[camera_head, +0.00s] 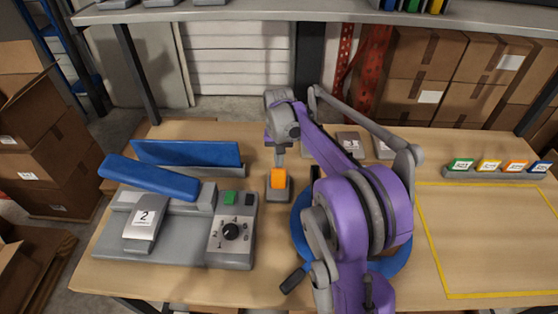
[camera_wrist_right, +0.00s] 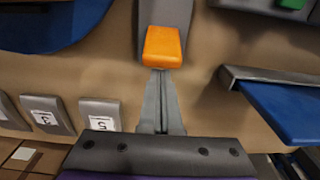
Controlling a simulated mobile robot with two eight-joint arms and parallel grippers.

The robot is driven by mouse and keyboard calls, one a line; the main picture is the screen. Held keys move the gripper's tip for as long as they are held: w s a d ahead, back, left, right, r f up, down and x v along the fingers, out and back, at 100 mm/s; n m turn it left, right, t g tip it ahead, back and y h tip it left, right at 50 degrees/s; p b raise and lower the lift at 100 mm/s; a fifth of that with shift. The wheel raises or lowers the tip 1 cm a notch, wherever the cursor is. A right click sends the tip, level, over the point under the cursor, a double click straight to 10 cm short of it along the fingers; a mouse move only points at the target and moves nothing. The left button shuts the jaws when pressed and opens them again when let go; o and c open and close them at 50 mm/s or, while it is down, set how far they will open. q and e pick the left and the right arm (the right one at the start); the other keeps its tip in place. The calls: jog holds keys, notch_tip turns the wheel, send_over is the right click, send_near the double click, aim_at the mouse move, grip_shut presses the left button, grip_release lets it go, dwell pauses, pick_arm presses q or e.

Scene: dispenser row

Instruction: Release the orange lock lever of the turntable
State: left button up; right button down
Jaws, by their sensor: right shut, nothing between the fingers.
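The orange lock lever (camera_head: 278,178) stands on a small grey base (camera_head: 278,194) left of the blue turntable (camera_head: 300,222). The turntable is largely hidden behind my right arm. In the wrist view the lever (camera_wrist_right: 163,45) is straight ahead of the fingertips, and part of the turntable (camera_wrist_right: 50,30) shows at the upper left. My right gripper (camera_head: 279,161) is shut and empty, pointing down just behind and above the lever. Its closed fingertips (camera_wrist_right: 160,78) appear at the lever's near edge; I cannot tell whether they touch. My left gripper is not in view.
A grey machine with a dial (camera_head: 231,231) and blue arm (camera_head: 148,177) stands at left. A blue panel (camera_head: 190,153) stands behind it. A black handle (camera_head: 293,281) juts out at the front. Coloured labelled blocks (camera_head: 488,166) sit at right, above a clear yellow-outlined area.

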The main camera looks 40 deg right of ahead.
aim_at(279, 169)
jog(key=shift+s+a+r+t+h, duration=0.15)
jog(key=shift+s+a+t+h, duration=0.05)
jog(key=shift+t+h, duration=0.1)
jog(key=shift+s+a+r+t+h, duration=0.25)
jog(key=shift+s+a+t+h, duration=0.45)
jog(key=shift+s+t+h, duration=0.15)
jog(key=s+a+t+h+b, duration=0.1)
jog(key=s+t+h, duration=0.1)
jog(key=shift+a+t, duration=0.35)
jog(key=shift+r, duration=0.15)
jog(key=shift+w+d, duration=0.1)
jog(key=shift+r+p, duration=0.55)
jog(key=shift+r, duration=0.25)
